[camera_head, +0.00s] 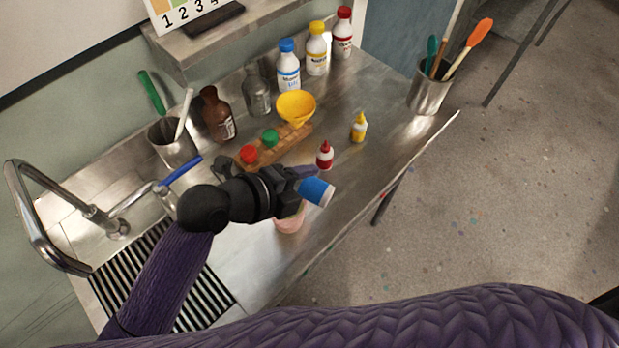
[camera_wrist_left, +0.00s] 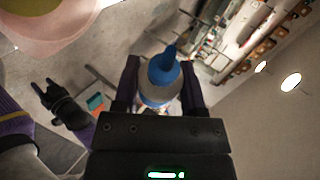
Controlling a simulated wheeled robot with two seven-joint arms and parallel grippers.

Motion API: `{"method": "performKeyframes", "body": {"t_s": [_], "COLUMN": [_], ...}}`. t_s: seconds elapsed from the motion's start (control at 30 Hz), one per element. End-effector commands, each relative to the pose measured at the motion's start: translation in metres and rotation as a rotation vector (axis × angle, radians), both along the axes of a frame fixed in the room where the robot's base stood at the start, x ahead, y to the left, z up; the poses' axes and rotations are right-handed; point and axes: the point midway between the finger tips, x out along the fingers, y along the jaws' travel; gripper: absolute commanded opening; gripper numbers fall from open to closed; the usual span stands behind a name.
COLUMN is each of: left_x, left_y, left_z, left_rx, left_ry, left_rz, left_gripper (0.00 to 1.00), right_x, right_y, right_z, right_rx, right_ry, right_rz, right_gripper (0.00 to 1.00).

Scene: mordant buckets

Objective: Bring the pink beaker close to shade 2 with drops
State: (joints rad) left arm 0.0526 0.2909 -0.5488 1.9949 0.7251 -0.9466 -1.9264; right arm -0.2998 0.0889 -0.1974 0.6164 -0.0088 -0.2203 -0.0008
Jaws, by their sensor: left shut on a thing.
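My left gripper (camera_head: 292,185) is shut on the blue dropper bottle (camera_head: 316,191) and holds it tilted above the counter. In the left wrist view the bottle's blue nozzle (camera_wrist_left: 166,60) shows between the fingers. The pink beaker (camera_head: 289,223) stands on the counter just below the gripper, partly hidden by it. Its pinkish round shape is large at the upper left of the wrist view (camera_wrist_left: 60,25). The shade card (camera_head: 190,14) with numbers is cut off at the top. My right gripper (camera_wrist_left: 45,92) shows small in the wrist view, its fingers apart and empty.
A red dropper bottle (camera_head: 325,155) and a yellow one (camera_head: 359,128) stand near the beaker. A wooden rack (camera_head: 292,137), yellow funnel (camera_head: 296,107), brown bottle (camera_head: 217,114) and several capped bottles stand behind. A sink tap (camera_head: 40,220) is left. The counter's right front is clear.

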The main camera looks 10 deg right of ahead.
Motion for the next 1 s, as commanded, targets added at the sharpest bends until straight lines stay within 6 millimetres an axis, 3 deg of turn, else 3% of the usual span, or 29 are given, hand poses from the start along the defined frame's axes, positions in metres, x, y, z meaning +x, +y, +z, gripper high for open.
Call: {"method": "performKeyframes", "body": {"t_s": [0.03, 0.2, 0.3, 0.47, 0.53, 0.7, 0.83, 1.0], "left_x": [-0.001, -0.001, -0.001, 0.000, -0.001, -0.001, -0.001, 0.000], "left_y": [0.000, -0.001, -0.002, -0.001, -0.001, -0.002, -0.001, 0.000], "left_z": [0.023, 0.042, 0.048, 0.046, 0.052, 0.065, 0.070, 0.072], "left_rx": [0.068, 0.304, 0.428, 0.520, 0.594, 0.896, 1.091, 1.142], "left_ry": [-0.055, -0.234, -0.329, -0.398, -0.455, -0.687, -0.834, -0.874], "left_rz": [-0.005, -0.005, -0.005, -0.002, -0.003, -0.005, -0.005, -0.002], "left_gripper": [0.00, 0.00, 0.00, 0.00, 0.00, 0.00, 0.00, 0.00], "right_x": [0.002, 0.005, 0.005, 0.005, 0.005, 0.005, 0.005, 0.005], "right_y": [0.001, 0.009, 0.012, 0.011, 0.011, 0.009, 0.007, 0.005], "right_z": [0.030, 0.079, 0.097, 0.102, 0.114, 0.132, 0.133, 0.133], "right_rx": [0.002, 0.017, 0.022, 0.021, 0.020, 0.017, 0.014, 0.010], "right_ry": [-0.005, -0.012, -0.014, -0.013, -0.014, -0.014, -0.013, -0.013], "right_rz": [-0.003, -0.010, -0.010, -0.009, -0.009, -0.010, -0.009, -0.009], "right_gripper": [0.48, 0.48, 0.48, 0.48, 0.48, 0.48, 0.48, 0.48]}}
